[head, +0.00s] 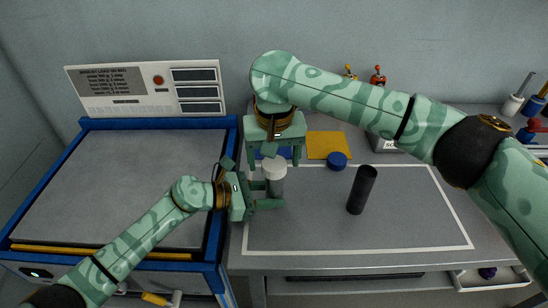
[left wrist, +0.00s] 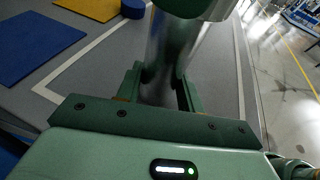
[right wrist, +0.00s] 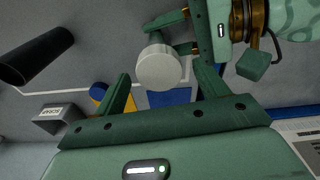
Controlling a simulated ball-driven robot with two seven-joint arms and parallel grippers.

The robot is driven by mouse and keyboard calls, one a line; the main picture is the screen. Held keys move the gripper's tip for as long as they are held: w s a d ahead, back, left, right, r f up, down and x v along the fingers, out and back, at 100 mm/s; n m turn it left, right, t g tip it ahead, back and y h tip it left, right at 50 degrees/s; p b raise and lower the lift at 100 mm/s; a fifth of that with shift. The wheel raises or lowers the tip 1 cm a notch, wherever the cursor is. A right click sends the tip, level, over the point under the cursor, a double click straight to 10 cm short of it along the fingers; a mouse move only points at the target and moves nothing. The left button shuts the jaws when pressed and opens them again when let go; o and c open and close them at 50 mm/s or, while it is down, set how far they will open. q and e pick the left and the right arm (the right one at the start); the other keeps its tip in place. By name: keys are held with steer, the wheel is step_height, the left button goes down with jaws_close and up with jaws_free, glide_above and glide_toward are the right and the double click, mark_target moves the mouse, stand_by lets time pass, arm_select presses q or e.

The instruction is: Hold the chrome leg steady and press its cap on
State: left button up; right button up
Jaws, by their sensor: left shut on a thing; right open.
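The chrome leg (left wrist: 165,62) stands upright on the mat, and my left gripper (head: 272,193) is shut around it from the left. In the left wrist view the left gripper's fingers (left wrist: 160,85) lie on either side of the shiny tube. A white round cap (head: 275,164) sits at the leg's top; I cannot tell whether it is fully seated. The cap also shows in the right wrist view (right wrist: 158,67). My right gripper (head: 274,155) is open and empty, pointing down close behind and above the cap, its fingers spread wider than the cap.
A black cylinder (head: 361,190) stands on the white-outlined mat to the right. A blue round piece (head: 337,160) and a yellow sheet (head: 328,144) lie behind it. A blue-framed machine (head: 120,190) fills the left. The mat's right part is clear.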

arm_select(q)
steer(key=o, duration=0.8)
arm_select(e)
step_height(320, 180, up, 12)
steer(key=s, duration=0.1)
steer(key=shift+f, duration=0.25)
